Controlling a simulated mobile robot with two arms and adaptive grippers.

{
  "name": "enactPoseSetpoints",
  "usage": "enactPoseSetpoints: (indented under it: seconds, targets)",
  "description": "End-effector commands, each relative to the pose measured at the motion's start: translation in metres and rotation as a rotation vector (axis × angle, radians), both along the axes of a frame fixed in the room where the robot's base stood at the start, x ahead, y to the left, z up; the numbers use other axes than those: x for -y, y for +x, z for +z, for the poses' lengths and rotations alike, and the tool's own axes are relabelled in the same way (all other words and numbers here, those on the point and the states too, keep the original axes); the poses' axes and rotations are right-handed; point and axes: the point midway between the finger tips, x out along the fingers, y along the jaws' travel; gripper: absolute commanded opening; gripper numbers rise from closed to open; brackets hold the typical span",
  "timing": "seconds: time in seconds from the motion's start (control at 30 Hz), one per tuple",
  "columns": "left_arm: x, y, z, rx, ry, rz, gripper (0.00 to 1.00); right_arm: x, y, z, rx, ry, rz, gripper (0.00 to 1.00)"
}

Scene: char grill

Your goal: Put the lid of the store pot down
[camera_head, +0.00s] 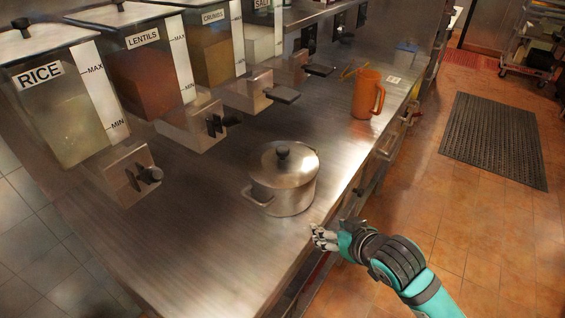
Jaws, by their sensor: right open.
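The store pot (286,199) is a steel pot standing on the metal counter near its front edge. Its steel lid (272,166) with a dark knob (283,152) sits on top of the pot. My right gripper (316,237) is open and empty, just in front of and below the pot at the counter's edge, apart from the lid. My left gripper is not in view.
An orange jug (366,95) stands farther right. Counter left of the pot is clear. A dark mat (493,140) lies on the floor.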

Motion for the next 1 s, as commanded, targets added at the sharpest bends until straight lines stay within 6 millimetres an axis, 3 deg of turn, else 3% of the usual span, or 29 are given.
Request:
enactPoseSetpoints:
  seconds: [0.03,0.2,0.4,0.53,0.67,1.0]
  targets:
    - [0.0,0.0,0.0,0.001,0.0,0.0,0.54,-0.005,0.012,0.029,0.057,0.007,0.027,0.58]
    - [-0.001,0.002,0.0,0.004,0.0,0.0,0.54,-0.022,0.028,0.105,0.177,0.049,0.109,0.58]
    - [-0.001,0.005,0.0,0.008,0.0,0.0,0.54,-0.028,0.029,0.157,0.238,0.075,0.158,0.58]
    - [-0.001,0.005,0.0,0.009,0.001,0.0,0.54,-0.029,0.029,0.17,0.248,0.083,0.168,0.58]
    - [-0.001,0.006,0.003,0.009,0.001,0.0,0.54,-0.035,0.038,0.17,0.248,0.088,0.17,0.58]
    - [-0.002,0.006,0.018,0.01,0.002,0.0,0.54,-0.071,0.095,0.143,0.249,0.087,0.169,0.58]
